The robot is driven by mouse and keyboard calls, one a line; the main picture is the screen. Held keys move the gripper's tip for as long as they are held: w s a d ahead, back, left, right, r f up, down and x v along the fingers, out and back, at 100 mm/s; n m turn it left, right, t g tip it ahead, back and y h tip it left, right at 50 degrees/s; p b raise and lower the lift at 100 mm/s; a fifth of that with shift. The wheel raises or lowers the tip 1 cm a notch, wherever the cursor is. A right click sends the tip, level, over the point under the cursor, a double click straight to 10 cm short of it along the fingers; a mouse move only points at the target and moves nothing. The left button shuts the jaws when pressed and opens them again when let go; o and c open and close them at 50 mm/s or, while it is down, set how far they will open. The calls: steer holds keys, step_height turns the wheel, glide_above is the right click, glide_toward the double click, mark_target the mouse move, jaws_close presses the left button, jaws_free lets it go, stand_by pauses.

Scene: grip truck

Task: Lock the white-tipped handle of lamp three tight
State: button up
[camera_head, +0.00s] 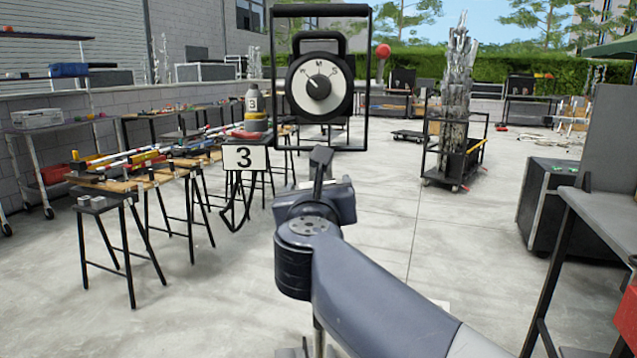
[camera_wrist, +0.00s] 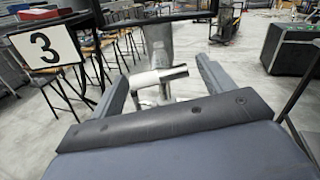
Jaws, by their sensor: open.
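Lamp three, a black lamp with a round white-rimmed dial (camera_head: 319,87), sits inside a black rectangular frame (camera_head: 367,80) in the head view. A white sign with a 3 (camera_head: 244,158) is at its lower left and also shows at the upper left of the wrist view (camera_wrist: 45,45). The white-tipped handle (camera_wrist: 158,78) lies roughly sideways across a grey metal clamp post (camera_wrist: 159,48). My gripper (camera_wrist: 162,72) is open, with its fingers left and right of the handle. I cannot tell contact. In the head view my gripper (camera_head: 315,185) is below the frame and the handle cannot be made out.
A trestle table with tools (camera_head: 150,170) and a small black stool (camera_head: 105,204) stand at the left. A black trolley (camera_head: 455,165) is behind to the right. A dark case (camera_head: 545,205) and a table (camera_head: 600,210) are at the right. The concrete floor between is clear.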

steer(key=s, duration=0.8)
steer(key=shift+a+p, duration=0.2)
steer(key=shift+p, duration=0.2)
steer(key=w, duration=0.7)
steer(key=w+b, duration=0.1)
steer(key=w, duration=0.3)
steer(key=shift+d, duration=0.3)
steer(key=shift+s, duration=0.1)
